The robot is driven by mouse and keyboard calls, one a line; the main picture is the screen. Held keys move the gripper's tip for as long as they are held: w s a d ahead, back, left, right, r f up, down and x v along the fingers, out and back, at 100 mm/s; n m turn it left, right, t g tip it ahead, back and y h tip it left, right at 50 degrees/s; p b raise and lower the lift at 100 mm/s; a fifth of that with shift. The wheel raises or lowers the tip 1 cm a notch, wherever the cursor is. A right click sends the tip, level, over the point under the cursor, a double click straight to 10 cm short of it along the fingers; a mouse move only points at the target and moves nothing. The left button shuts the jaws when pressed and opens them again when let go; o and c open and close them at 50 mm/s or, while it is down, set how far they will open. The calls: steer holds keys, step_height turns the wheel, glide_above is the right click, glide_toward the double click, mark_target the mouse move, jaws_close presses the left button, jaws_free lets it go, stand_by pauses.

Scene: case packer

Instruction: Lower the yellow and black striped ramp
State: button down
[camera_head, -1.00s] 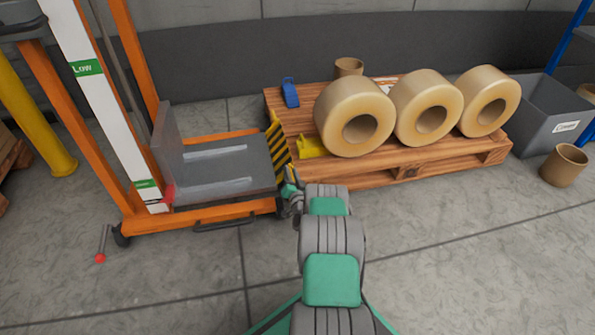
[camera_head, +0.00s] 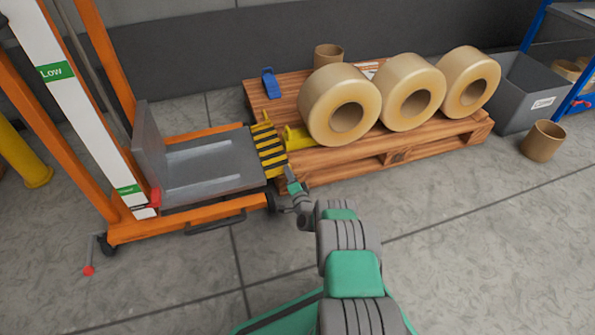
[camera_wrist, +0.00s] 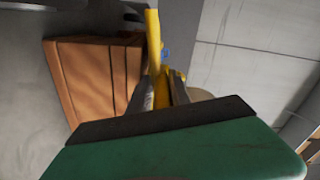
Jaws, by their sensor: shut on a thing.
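The yellow and black striped ramp (camera_head: 270,153) is at the right edge of the lift's grey platform (camera_head: 208,165). It slopes outward toward the wooden pallet, with its striped face showing. Whether its far edge touches anything cannot be told. My gripper (camera_head: 292,180) is at the ramp's near right corner, shut on the ramp. In the wrist view, a yellow edge (camera_wrist: 153,40) that appears to be the ramp's runs up from my gripper (camera_wrist: 160,92). The contact itself is partly hidden by my wrist.
The wooden pallet (camera_head: 400,150) with three large tan rolls (camera_head: 345,105) is close right of the ramp. A yellow wedge (camera_head: 298,137) and a blue item (camera_head: 270,83) are on its left end. A brown tube (camera_head: 543,142) stands on the floor at right.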

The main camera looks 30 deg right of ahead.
steer(key=shift+d, duration=0.2)
stand_by(0.3)
steer(key=c, duration=1.4)
jaws_free()
steer(key=shift+o, duration=0.4)
steer(key=shift+a, duration=0.1)
